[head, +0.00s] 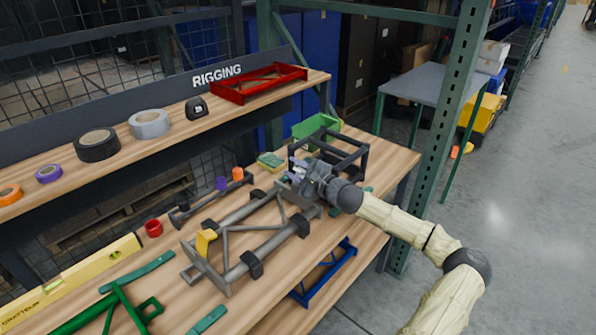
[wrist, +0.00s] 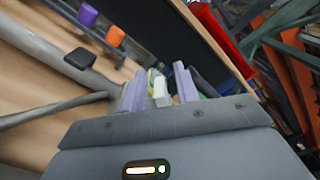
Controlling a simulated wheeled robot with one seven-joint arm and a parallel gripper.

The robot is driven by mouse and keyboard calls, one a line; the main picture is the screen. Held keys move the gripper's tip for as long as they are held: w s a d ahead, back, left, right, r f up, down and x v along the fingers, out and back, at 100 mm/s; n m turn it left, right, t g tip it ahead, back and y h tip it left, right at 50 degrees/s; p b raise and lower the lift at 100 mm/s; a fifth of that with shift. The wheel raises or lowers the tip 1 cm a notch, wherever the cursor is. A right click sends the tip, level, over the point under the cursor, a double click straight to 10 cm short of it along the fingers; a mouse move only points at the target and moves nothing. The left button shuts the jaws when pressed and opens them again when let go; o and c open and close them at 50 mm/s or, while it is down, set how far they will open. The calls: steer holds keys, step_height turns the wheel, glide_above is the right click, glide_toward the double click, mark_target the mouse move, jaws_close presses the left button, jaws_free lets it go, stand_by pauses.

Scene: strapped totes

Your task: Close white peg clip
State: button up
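A grey tube frame (head: 225,262) lies on the wooden bench, with a yellow clip (head: 205,241) at its near end and black clips (head: 251,264) along its tubes. My gripper (head: 297,172) is at the frame's far end, low over the bench. In the wrist view the two lavender fingers of my gripper (wrist: 160,84) stand apart. A small white piece, apparently the white peg clip (wrist: 161,93), shows between them, with gaps visible at its sides. Its lower part is hidden by my gripper body, and I cannot tell if it is open. In the head view my gripper hides it.
A dark box-shaped frame (head: 352,147) stands just beyond my gripper, and a green bin (head: 316,126) is behind it. A rail with a purple peg (head: 221,184) and an orange peg (head: 238,174) lies to the left. The raised shelf (head: 170,131) runs along the back.

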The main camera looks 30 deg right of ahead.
steer(key=v, duration=1.7)
steer(key=shift+s, duration=0.2)
